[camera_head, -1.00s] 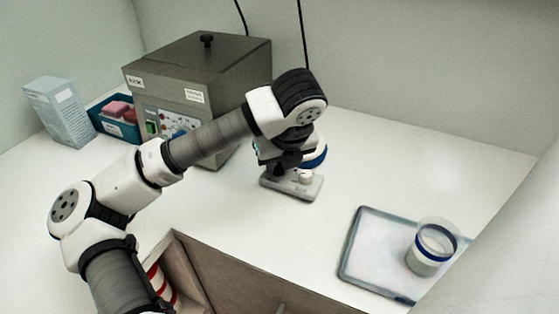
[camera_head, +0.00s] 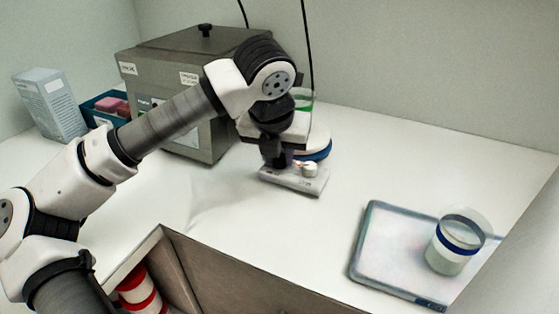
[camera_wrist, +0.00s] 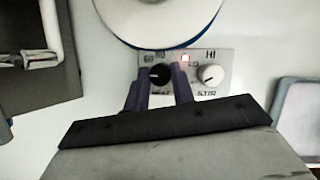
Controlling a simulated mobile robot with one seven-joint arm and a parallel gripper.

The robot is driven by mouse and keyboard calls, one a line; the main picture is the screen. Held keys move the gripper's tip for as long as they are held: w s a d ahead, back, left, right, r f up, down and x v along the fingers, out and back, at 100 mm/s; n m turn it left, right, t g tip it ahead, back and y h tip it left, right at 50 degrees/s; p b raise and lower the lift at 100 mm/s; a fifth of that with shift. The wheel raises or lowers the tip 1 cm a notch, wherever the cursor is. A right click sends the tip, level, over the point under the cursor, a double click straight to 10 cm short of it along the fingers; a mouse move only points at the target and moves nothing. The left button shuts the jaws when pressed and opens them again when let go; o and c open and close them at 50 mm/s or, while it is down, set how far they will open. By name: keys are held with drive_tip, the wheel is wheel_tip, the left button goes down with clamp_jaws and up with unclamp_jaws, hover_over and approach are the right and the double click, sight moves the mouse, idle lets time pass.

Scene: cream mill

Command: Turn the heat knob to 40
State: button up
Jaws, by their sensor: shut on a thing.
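The hotplate has a grey front panel (camera_wrist: 190,92) with two knobs, also visible in the head view (camera_head: 300,182). In the wrist view the dark heat knob (camera_wrist: 159,75) sits on the left between the fingertips of my gripper (camera_wrist: 160,77), which is shut on it. Numbers 50 and 60 show above left of the knob; its pointer cannot be read. In the head view my gripper (camera_head: 277,160) points down at the panel and hides the heat knob.
The hotplate's round white top with blue rim (camera_wrist: 170,15) is just beyond the panel. A grey lidded machine (camera_head: 190,60) stands behind my arm. A blue-banded jar (camera_head: 457,243) stands on a tray (camera_head: 375,245) at right. The counter between is clear.

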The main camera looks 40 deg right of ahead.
drive_tip(key=shift+m, duration=0.5)
drive_tip(key=shift+b, duration=0.3)
drive_tip(key=o, duration=1)
drive_tip(key=shift+r, duration=0.1)
drive_tip(key=v, duration=1.3)
drive_tip(key=shift+w+a+r, duration=0.1)
drive_tip(key=shift+a+r, duration=0.2)
drive_tip(key=shift+r, duration=0.05)
